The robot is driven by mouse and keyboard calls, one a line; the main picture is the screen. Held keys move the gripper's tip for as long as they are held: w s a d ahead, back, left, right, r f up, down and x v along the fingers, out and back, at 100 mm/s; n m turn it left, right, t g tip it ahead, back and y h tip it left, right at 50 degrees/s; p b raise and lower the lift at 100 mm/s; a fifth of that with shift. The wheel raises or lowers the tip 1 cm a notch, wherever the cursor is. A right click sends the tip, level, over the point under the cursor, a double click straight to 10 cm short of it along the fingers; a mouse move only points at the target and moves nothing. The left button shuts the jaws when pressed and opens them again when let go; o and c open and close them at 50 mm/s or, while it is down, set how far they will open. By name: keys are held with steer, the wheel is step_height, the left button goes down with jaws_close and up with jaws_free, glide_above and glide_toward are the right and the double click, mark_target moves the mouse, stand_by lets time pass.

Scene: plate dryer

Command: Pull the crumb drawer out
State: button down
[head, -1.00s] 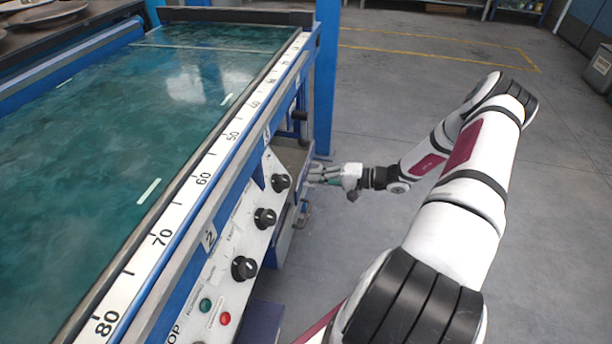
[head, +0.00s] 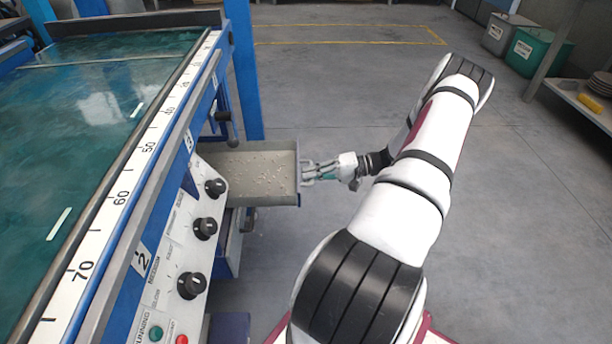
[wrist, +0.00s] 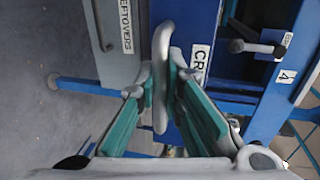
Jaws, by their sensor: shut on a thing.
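The crumb drawer (head: 255,172) is a grey metal tray with pale crumbs scattered inside, sticking out from the side of the blue dryer (head: 120,225) in the head view. My gripper (head: 312,171) is at the drawer's outer front. In the wrist view my gripper (wrist: 160,95) has its green-padded fingers shut on the drawer's grey bar handle (wrist: 161,62). A label starting "CR" (wrist: 198,68) shows on the front beside the handle, with the rest of it hidden. The inner end of the drawer lies under the dryer's edge.
A control panel with black knobs (head: 205,228) is on the dryer's side, nearer than the drawer. A front labelled "LEFTOVERS" (wrist: 118,45) is next to the handle in the wrist view. Grey and green bins (head: 537,52) and a shelf stand at far right. The floor (head: 380,90) is open.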

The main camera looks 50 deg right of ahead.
steer(key=c, duration=2)
jaws_free()
steer(key=shift+o, duration=0.2)
steer(key=shift+d, duration=0.1)
steer(key=v, duration=1.2)
steer(key=shift+f, duration=0.1)
